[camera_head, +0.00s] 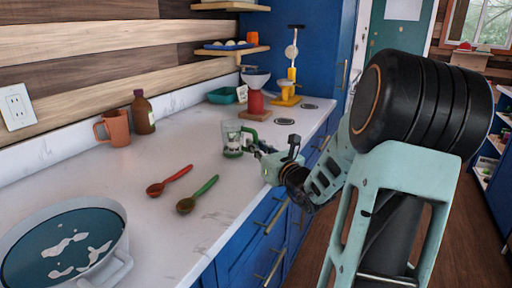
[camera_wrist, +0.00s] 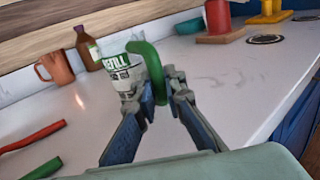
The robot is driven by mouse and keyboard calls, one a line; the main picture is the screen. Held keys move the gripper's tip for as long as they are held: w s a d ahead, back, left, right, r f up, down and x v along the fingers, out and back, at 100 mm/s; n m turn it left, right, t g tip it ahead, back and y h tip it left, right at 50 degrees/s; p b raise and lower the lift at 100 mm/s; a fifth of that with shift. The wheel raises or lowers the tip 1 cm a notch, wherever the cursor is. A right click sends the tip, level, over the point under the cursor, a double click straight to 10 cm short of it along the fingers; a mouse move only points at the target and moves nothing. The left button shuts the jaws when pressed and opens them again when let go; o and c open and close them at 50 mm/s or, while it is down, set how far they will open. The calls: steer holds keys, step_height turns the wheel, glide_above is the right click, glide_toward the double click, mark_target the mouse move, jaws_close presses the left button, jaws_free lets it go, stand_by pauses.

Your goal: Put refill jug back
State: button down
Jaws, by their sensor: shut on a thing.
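The refill jug (camera_head: 232,140) is a clear jug with a green handle, upright at the middle of the counter in the head view. In the wrist view its white label (camera_wrist: 118,68) reads "REFILL", and the green handle (camera_wrist: 148,62) curves down between my fingers. My gripper (camera_head: 254,147) comes from the right and is shut on the handle; it also shows in the wrist view (camera_wrist: 166,90). The fingers hide the lower part of the jug there. I cannot tell whether its base touches the counter.
Round dark-rimmed discs (camera_head: 284,121) lie flat on the counter behind the jug. A red stand (camera_head: 255,103) and a yellow one (camera_head: 287,90) stand further back. An orange mug (camera_head: 117,128), brown bottle (camera_head: 143,113), red spoon (camera_head: 170,180), green spoon (camera_head: 198,194) and large pot (camera_head: 113,240) sit left or nearer.

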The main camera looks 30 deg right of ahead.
steer(key=shift+f, duration=0.25)
steer(key=c, duration=2)
jaws_free()
steer(key=shift+r, duration=0.1)
steer(key=shift+r, duration=0.15)
steer(key=shift+s, duration=0.3)
steer(key=s, duration=0.3)
steer(key=s+p, duration=0.1)
steer(key=s, duration=0.7)
steer(key=shift+s+a+p, duration=0.25)
steer(key=shift+a+p, duration=0.1)
steer(key=shift+p, duration=0.05)
